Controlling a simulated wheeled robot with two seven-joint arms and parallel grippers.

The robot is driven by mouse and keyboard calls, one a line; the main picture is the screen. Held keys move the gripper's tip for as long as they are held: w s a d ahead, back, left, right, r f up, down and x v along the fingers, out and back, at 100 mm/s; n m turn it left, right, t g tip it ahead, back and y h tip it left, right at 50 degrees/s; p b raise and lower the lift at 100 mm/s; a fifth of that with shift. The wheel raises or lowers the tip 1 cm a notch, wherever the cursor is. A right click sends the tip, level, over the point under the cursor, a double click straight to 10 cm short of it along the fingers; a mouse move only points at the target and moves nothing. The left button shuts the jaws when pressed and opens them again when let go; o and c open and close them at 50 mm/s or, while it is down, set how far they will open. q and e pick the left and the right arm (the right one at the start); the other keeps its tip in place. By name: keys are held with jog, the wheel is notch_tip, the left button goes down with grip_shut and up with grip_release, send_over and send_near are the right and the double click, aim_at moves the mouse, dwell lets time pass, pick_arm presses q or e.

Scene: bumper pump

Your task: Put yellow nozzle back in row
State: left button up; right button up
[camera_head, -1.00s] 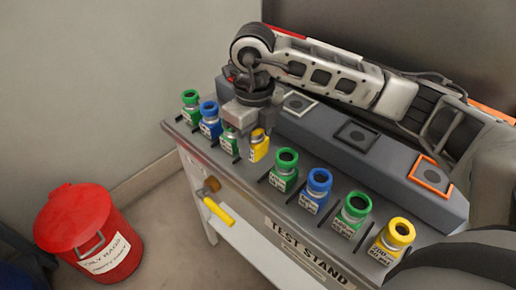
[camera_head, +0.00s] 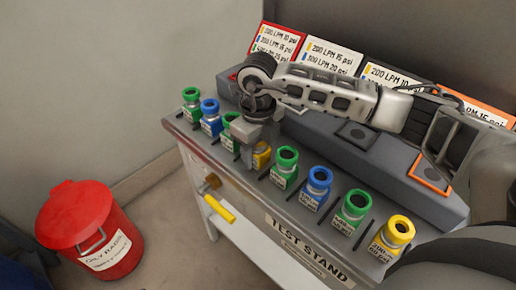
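A yellow nozzle (camera_head: 263,157) stands upright in the row on the test stand (camera_head: 255,205), between a green nozzle (camera_head: 228,135) and another green one (camera_head: 285,168). My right gripper (camera_head: 254,146) is over it and hides its top and left side. A finger shows beside the nozzle's left; whether the fingers press on it is hidden. A second yellow nozzle (camera_head: 392,238) stands at the row's near right end. My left gripper is not in view.
Blue nozzles (camera_head: 317,187) (camera_head: 211,119) and more green nozzles (camera_head: 352,210) (camera_head: 191,104) fill the row closely. A grey raised block (camera_head: 350,150) with square pads lies behind. Label cards (camera_head: 330,58) stand at the back. A red bin (camera_head: 90,230) is on the floor left.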

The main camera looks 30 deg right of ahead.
jog(key=shift+o, duration=0.5)
jog(key=shift+r, duration=0.15)
jog(key=shift+r, duration=0.25)
notch_tip(320, 180, up, 12)
jog(key=shift+f, duration=0.15)
